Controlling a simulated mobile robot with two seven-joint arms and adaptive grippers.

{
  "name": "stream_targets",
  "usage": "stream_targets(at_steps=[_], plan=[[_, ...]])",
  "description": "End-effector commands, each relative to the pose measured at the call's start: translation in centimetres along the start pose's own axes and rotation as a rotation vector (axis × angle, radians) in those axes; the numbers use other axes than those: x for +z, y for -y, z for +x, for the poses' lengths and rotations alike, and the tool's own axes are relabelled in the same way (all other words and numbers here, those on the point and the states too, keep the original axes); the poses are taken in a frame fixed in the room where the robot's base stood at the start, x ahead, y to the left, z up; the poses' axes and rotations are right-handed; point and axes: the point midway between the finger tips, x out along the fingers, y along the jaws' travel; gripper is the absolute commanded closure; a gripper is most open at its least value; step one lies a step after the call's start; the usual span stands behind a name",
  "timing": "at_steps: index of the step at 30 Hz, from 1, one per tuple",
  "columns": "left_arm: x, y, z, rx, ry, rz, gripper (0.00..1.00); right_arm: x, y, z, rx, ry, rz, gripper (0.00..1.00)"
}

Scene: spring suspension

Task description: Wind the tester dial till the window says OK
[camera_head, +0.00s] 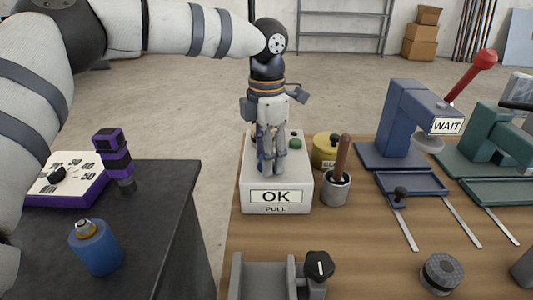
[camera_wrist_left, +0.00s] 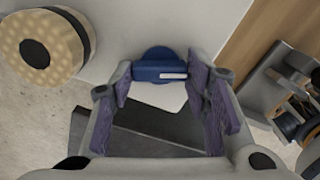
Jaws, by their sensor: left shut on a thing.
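The tester is a white box (camera_head: 250,190) on the wooden table in the head view. Its front window (camera_head: 276,196) reads OK, with PULL lettered below it. My left gripper (camera_head: 270,168) points down over the box and hides much of its top. In the left wrist view the blue dial (camera_wrist_left: 160,66), with a white mark on its grip, sits between the fingertips of my left gripper (camera_wrist_left: 163,76). The gripper is shut on the dial. My right gripper is not in view.
A steel cup with a wooden-handled tool (camera_head: 336,190) and a yellow tin (camera_head: 325,152) stand close right of the tester. A blue press (camera_head: 403,120) shows WAIT. A dark table (camera_head: 150,240) at left holds a purple-edged board (camera_head: 65,178) and a blue can (camera_head: 95,248).

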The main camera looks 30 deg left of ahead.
Motion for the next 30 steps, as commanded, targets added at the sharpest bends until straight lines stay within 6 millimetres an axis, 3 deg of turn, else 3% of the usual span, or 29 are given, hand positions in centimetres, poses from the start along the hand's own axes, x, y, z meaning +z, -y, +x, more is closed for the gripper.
stream_targets(at_steps=[5,6,8,19,30], plan=[[0.0,0.0,0.1,-0.001,-0.001,0.0,0.85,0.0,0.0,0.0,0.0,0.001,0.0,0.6],[0.0,0.0,0.1,-0.001,-0.001,-0.001,0.5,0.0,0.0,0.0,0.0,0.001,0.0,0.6],[0.0,0.0,0.1,-0.001,-0.001,-0.001,0.37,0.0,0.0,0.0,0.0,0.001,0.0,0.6],[0.1,0.0,-0.7,0.001,0.001,-0.002,0.37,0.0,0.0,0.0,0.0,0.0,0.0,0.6],[0.1,0.0,-9.8,0.001,0.002,-0.002,0.37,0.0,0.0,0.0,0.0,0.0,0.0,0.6]])
